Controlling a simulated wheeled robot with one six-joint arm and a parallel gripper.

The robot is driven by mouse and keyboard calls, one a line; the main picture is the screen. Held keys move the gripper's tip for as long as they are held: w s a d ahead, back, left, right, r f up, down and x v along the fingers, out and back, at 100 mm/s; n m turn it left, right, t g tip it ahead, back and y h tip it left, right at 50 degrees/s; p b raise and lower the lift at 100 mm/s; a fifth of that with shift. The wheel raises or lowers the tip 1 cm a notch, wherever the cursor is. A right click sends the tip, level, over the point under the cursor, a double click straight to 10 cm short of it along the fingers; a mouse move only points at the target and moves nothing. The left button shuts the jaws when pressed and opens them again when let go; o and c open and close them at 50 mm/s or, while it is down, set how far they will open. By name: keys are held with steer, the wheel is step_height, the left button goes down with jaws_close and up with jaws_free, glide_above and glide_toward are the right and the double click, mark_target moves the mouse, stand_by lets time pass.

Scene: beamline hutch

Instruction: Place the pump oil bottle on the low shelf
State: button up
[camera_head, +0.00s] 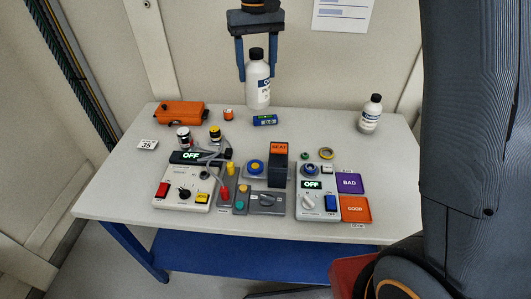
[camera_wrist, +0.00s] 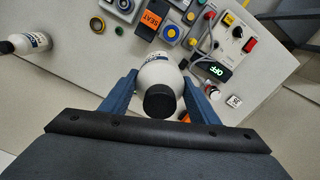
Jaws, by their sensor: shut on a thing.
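My gripper (camera_head: 257,72) is shut on a white bottle (camera_head: 258,92) with a black cap and a dark-printed label, which is too small to read fully. The bottle is upright above the back of the table. In the wrist view the bottle (camera_wrist: 158,76) sits between the two blue fingers of my gripper (camera_wrist: 160,95), cap towards the camera. A second, similar white bottle (camera_head: 370,115) stands at the table's back right, and it also shows in the wrist view (camera_wrist: 28,43). A blue low shelf (camera_head: 250,258) shows beneath the table's front edge, mostly hidden by the tabletop.
The table (camera_head: 115,185) carries an orange case (camera_head: 180,112), a blue item (camera_head: 265,120), control boxes with OFF displays (camera_head: 190,156), a purple BAD pad (camera_head: 350,184) and an orange GOOD pad (camera_head: 356,209). Free tabletop lies between the held bottle and the second bottle. A wall stands behind.

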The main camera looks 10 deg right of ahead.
mark_target(257, 98)
steer(key=f+b, duration=0.2)
steer(key=f, duration=0.1)
steer(key=w+f+b, duration=0.1)
steer(key=f+b, duration=0.2)
steer(key=f, duration=0.1)
steer(key=w+f+b, duration=0.1)
steer(key=f+b, duration=0.1)
steer(key=f, duration=0.2)
steer(key=shift+w+f, duration=0.1)
steer(key=shift+w, duration=0.15)
step_height(257, 98, down, 12)
steer(key=p, duration=0.1)
steer(key=shift+p, duration=0.3)
steer(key=shift+f, duration=0.1)
steer(key=o, duration=1.1)
steer(key=shift+f, duration=0.1)
steer(key=o, duration=0.4)
steer(key=shift+c, duration=0.2)
